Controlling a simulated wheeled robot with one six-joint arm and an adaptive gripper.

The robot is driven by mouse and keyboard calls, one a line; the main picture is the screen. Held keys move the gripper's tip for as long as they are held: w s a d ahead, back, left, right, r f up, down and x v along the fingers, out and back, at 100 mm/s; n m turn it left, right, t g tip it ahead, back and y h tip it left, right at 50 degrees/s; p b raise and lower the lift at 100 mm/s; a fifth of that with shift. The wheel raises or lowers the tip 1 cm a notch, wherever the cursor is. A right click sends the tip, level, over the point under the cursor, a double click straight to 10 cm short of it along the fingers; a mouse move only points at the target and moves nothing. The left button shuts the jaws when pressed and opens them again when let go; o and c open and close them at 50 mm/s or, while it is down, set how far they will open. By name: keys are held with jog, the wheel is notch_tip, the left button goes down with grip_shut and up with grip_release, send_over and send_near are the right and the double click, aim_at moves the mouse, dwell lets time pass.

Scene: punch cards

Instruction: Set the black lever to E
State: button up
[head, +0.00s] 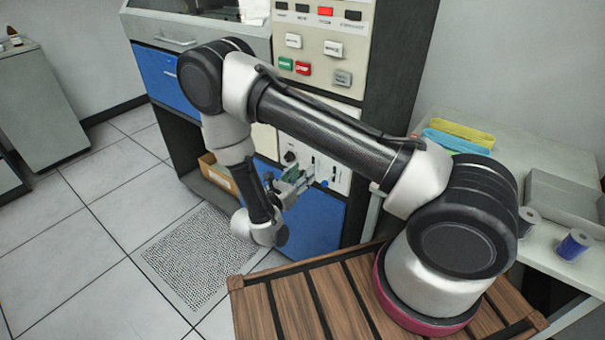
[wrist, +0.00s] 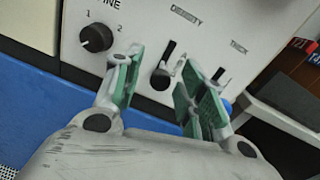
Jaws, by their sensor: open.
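In the wrist view, a white panel (wrist: 140,20) carries a black round knob (wrist: 97,38) under the word "FINE", with marks 1 and 2. Right of it, below a label that seems to read "DENSITY", is a black lever (wrist: 160,79) with a dark vertical bar or slot above it. I cannot make out a letter E. My gripper (wrist: 160,66) is open, its green-padded fingers on either side of the black lever in this view. Contact cannot be told. In the head view, my gripper (head: 296,184) is in front of the panel and hides part of it.
A second dark slot (wrist: 218,73) is near the right finger, by a label like "THICK". A blue cabinet face (head: 322,219) is below. A side table (head: 490,140) stands right; open tiled floor (head: 90,240) lies left.

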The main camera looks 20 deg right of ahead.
jog(key=shift+w+d, duration=0.25)
jog(key=shift+d, duration=0.05)
grip_shut()
jog(key=f, duration=0.3)
jog(key=d+f, duration=0.1)
jog(key=shift+w+f, duration=0.25)
jog(key=shift+f, duration=0.1)
grip_release()
